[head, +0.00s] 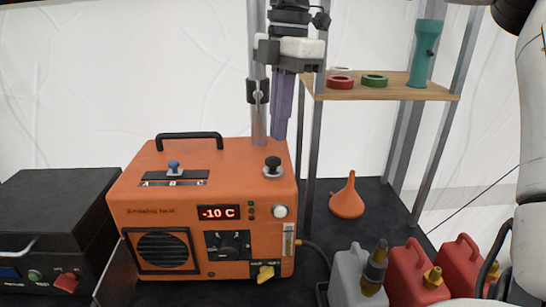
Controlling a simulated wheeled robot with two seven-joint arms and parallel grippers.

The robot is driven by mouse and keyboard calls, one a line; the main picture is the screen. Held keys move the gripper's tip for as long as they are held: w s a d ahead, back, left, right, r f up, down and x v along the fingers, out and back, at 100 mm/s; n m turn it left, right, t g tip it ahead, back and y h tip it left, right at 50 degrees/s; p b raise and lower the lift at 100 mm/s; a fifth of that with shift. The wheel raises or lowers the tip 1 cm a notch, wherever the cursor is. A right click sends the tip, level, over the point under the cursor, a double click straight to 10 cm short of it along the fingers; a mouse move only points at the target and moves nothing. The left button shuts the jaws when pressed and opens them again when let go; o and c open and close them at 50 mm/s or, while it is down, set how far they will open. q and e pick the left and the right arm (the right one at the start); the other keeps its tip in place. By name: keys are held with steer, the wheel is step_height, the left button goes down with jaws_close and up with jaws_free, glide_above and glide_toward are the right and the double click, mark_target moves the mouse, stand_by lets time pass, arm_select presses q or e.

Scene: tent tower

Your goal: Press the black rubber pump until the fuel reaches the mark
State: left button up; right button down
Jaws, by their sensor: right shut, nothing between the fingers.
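The orange heater (150,200) stands on the dark table, its display reading -10 C. The black rubber pump (273,166) sits upright on its top, near the right end. A narrow upright gauge strip (288,242) is on the front at the right; it is too small for me to read the fuel level or mark. My right gripper (279,136) points down with shut, empty purple fingers. Its tips appear above and slightly behind the pump in the picture, apart from it. My left gripper is not in view.
A metal pole (258,105) rises behind the heater, close to my right gripper. A rack with a wooden shelf (420,90) stands at right. An orange funnel (347,199), a grey can (350,275) and red cans (410,275) are right of the heater. A black box (55,210) is left.

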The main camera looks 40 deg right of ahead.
mark_target(275, 157)
steer(key=shift+a+f, duration=0.15)
steer(key=shift+f, duration=1.35)
steer(key=shift+f, duration=0.1)
